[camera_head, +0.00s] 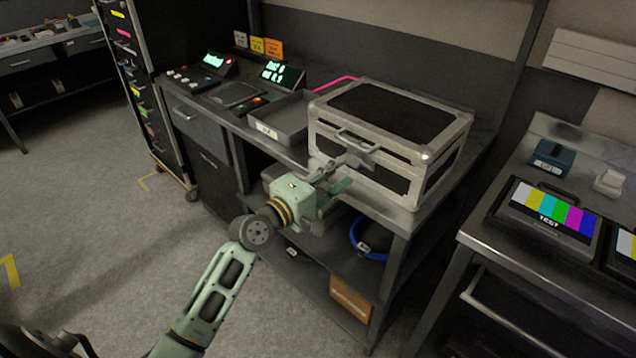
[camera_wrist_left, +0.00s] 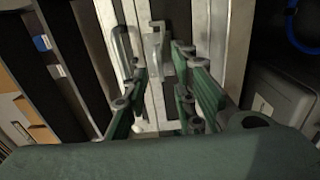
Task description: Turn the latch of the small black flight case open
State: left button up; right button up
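The small black flight case (camera_head: 396,113) with silver edges stands shut on the bench top. Its front carries a metal handle (camera_head: 352,141), which also shows in the left wrist view (camera_wrist_left: 122,48). A metal latch (camera_wrist_left: 156,48) shows beside the handle in the left wrist view; in the head view my gripper makes it hard to pick out. My left gripper (camera_head: 350,168) is at the case's front. In the left wrist view its green fingers (camera_wrist_left: 163,78) are apart, with the latch in line with the gap. I cannot tell whether they touch it. My right gripper is not in view.
A grey tray (camera_head: 283,122) and control panels with lit displays (camera_head: 282,75) stand left of the case. A lower shelf holds a blue cable coil (camera_head: 369,240). A second bench with a colour-bar monitor (camera_head: 548,214) is at right. Floor at left is clear.

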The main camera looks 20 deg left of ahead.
pick_arm(q)
jog(key=v, duration=0.7)
jog(key=shift+r, duration=0.1)
notch_tip(320, 180, down, 23)
jog(key=s+a+m+g+y, duration=0.2)
jog(key=a+g+y, duration=0.1)
jog(key=g, duration=0.1)
jog(key=s+f+m+g+y, duration=0.1)
jog(key=s+f+m+g, duration=0.1)
jog(key=s+f, duration=0.45)
jog(key=s+f+m+g+y, duration=0.1)
jog(key=s+f+m+g, duration=0.15)
jog(key=f, duration=0.75)
jog(key=s+d+f+m+g+p, duration=0.1)
jog(key=s+f+m+g, duration=0.2)
jog(key=s+f, duration=1.1)
jog(key=s+d+f+m+g, duration=0.1)
jog(key=s+f+m+g, duration=0.1)
jog(key=s, duration=1)
jog(key=s+d+f+m+g+y, duration=0.1)
jog(key=s+f+m, duration=0.4)
jog(key=s, duration=0.7)
jog(key=shift+s+d+f+g, duration=0.2)
jog(key=shift+s+f+g, duration=0.15)
jog(key=shift+g, duration=0.4)
